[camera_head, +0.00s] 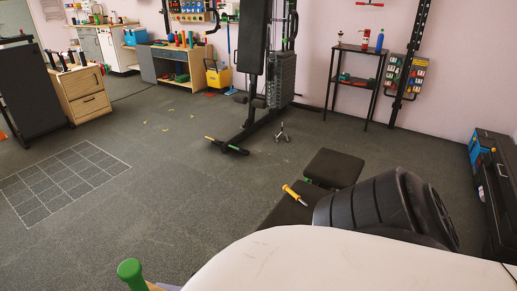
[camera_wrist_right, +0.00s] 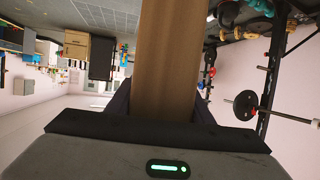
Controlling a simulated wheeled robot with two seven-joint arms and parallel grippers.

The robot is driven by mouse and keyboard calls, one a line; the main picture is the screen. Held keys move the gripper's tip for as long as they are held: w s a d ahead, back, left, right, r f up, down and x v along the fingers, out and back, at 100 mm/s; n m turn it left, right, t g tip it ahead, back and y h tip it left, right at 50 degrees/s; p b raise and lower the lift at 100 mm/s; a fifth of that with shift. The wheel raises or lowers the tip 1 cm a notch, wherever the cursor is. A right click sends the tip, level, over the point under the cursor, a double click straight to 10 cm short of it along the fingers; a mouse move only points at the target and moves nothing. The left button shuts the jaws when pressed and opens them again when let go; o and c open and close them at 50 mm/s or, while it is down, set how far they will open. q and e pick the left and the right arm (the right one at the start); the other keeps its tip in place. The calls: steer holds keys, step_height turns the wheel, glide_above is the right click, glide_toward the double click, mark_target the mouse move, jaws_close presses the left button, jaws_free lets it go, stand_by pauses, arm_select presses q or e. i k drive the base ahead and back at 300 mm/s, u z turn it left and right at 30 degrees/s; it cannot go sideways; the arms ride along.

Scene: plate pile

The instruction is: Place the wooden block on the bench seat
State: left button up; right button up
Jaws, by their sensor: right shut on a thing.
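In the right wrist view a long brown wooden block (camera_wrist_right: 168,55) runs up from between the dark fingers of my right gripper (camera_wrist_right: 162,105). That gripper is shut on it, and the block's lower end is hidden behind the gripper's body. In the head view a low black bench (camera_head: 335,167) stands right of the middle. Its longer pad (camera_head: 289,212) lies nearer me and is partly hidden behind a large black ribbed shape. The block and right gripper do not show clearly in the head view. My left gripper is not in view.
A yellow-handled screwdriver (camera_head: 294,194) lies on the bench's near pad. A black weight machine (camera_head: 268,80) stands behind the bench. A green-topped thing (camera_head: 130,270) rises at the bottom left. A black chest (camera_head: 492,180) stands at the right. The floor left of the bench is mostly clear.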

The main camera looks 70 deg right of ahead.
mark_target(334, 166)
steer(key=i, duration=1.95)
steer(key=z, duration=1.75)
steer(key=i, duration=2.35)
steer(key=z, duration=2.55)
steer(key=i, duration=1.7)
